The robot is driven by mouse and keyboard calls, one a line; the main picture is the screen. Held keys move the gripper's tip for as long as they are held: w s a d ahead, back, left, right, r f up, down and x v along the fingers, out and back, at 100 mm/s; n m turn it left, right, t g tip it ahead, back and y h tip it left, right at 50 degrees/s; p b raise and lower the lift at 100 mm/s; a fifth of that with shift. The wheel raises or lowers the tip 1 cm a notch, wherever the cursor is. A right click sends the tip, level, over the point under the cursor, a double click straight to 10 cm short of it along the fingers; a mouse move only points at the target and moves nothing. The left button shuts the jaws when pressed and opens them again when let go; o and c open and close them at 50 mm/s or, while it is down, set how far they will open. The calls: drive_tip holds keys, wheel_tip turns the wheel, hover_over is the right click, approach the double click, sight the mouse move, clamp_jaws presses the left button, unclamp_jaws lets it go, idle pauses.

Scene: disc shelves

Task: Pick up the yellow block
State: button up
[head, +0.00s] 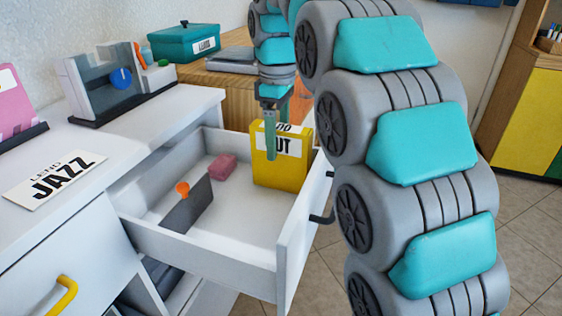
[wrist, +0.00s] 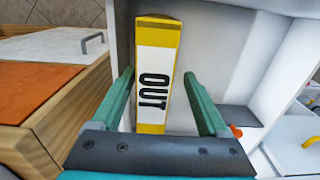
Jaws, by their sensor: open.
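The yellow block (head: 281,172) stands upright in the back right corner of the open white drawer (head: 212,249). It has a white label reading "OUT". My gripper (head: 271,152) is above the drawer at the block, with a finger in front of its face in the head view. In the wrist view, the yellow block (wrist: 156,75) lies between the two spread green fingers of my gripper (wrist: 166,90). Gaps show between the block and the fingers there. The gripper is open.
A pink block (head: 222,167) and a grey divider with an orange knob (head: 182,188) are in the drawer. A "JAZZ" card (head: 55,180) lies on the white counter. A teal box (head: 184,43) stands on the wooden cabinet behind. The drawer's middle floor is clear.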

sight(281, 156)
drive_tip(key=shift+w+d+f, duration=0.15)
drive_tip(key=shift+f, duration=1.05)
drive_tip(key=shift+w+d+f, duration=0.1)
drive_tip(key=shift+d+f, duration=0.05)
drive_tip(key=shift+f, duration=1)
clamp_jaws()
